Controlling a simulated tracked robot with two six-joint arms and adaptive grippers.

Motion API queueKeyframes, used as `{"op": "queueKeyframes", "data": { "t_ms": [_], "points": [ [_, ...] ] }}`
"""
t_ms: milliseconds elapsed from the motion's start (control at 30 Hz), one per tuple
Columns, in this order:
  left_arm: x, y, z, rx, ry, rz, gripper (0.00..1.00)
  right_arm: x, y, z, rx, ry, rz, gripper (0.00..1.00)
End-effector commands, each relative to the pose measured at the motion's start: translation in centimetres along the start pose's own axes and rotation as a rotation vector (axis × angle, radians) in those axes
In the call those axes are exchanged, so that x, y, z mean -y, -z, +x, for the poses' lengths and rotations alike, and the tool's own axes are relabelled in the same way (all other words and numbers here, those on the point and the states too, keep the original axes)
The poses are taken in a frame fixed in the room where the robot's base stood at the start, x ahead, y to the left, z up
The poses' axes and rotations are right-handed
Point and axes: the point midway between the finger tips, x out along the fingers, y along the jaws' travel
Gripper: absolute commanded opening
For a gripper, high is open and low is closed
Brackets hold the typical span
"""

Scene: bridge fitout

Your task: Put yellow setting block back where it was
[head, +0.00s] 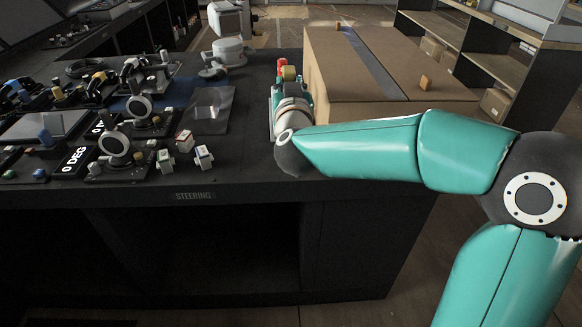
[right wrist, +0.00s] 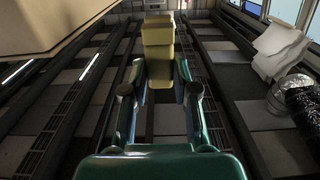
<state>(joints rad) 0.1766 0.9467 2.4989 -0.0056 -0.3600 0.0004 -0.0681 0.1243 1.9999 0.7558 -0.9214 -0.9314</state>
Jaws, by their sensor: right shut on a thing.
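The yellow setting block (right wrist: 158,45) is between the fingers of my right gripper (right wrist: 160,72) in the right wrist view. It stands out beyond the fingertips and looks stepped, with a narrower upper part. In the head view my right gripper (head: 280,86) is above the console's right end, just left of the large brown box, and is shut on the block. A yellow patch of the block (head: 289,73) shows there beside a small red part. The wrist hides much of the fingers. My left gripper is not in view.
The dark console (head: 235,165) carries levers, dials and small red-and-white (head: 184,141) and blue-and-white (head: 204,157) blocks at left. A dark flat panel (head: 212,110) lies mid-console; the surface right of it is clear.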

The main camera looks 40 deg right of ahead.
Motion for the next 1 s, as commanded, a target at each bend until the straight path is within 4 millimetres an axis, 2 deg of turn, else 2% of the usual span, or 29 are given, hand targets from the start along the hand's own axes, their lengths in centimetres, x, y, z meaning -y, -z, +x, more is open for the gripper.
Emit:
{"op": "queueKeyframes", "data": {
  "t_ms": [500, 600, 867, 1000],
  "points": [
    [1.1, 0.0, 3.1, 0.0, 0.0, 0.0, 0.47, 0.0, -12.6, 0.1, 0.005, 0.0, -0.006, 0.0],
    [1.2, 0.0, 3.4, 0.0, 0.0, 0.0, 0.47, -0.1, -14.1, 0.1, 0.003, 0.001, -0.003, 0.0],
    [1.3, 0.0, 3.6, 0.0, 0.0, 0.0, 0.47, 0.0, -15.8, 0.1, 0.002, 0.002, -0.002, 0.0],
    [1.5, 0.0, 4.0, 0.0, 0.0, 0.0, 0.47, -0.1, -17.9, 0.1, 0.005, 0.001, -0.004, 0.0]
  ]
}}
